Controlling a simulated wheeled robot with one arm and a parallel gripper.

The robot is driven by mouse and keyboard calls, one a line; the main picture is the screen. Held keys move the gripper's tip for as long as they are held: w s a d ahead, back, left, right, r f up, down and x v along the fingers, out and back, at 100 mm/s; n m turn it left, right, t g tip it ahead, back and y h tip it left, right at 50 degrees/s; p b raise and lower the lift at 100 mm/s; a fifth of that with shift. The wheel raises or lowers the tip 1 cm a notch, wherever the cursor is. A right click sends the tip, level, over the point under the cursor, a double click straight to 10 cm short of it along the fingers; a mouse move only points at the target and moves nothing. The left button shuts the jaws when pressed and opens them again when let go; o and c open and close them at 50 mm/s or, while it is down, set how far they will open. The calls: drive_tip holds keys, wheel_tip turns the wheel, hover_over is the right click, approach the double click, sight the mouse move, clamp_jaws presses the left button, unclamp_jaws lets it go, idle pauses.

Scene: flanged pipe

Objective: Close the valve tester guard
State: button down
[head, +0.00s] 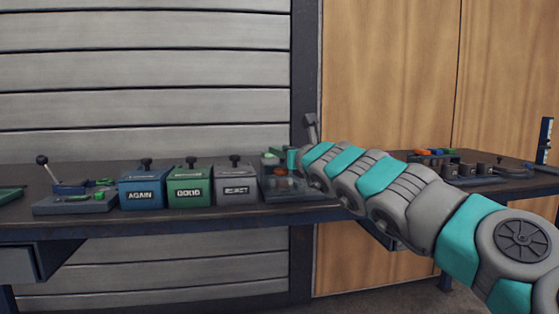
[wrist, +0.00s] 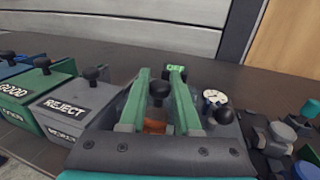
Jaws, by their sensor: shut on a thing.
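The valve tester (head: 283,187) is a grey station at the right end of the row of bins in the head view. In the wrist view it shows a green OFF sign (wrist: 176,69) and a round white gauge (wrist: 214,97). My gripper (wrist: 160,78) reaches over it, its two green fingers on either side of a black ball knob (wrist: 159,91). The fingers look shut on this knob, which seems to be the guard's handle. An orange-brown part shows below, between the fingers. The guard's panel and its angle cannot be made out. In the head view my arm hides part of the tester.
Bins marked AGAIN (head: 142,194), GOOD (head: 190,193) and REJECT (head: 236,191), with black knobs, stand close to the tester's left. A lever station (head: 75,204) stands farther left. A station with several dark knobs (head: 478,170) is on the right. Bare bench (wrist: 265,88) lies behind the tester.

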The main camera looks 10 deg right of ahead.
drive_tip(key=shift+s+b, duration=0.35)
drive_tip(key=shift+s, duration=0.75)
drive_tip(key=c, duration=0.6)
unclamp_jaws()
drive_tip(key=shift+s, duration=0.1)
drive_tip(key=shift+s, duration=0.1)
drive_tip(key=shift+b+v, duration=0.3)
drive_tip(key=shift+v, duration=3.55)
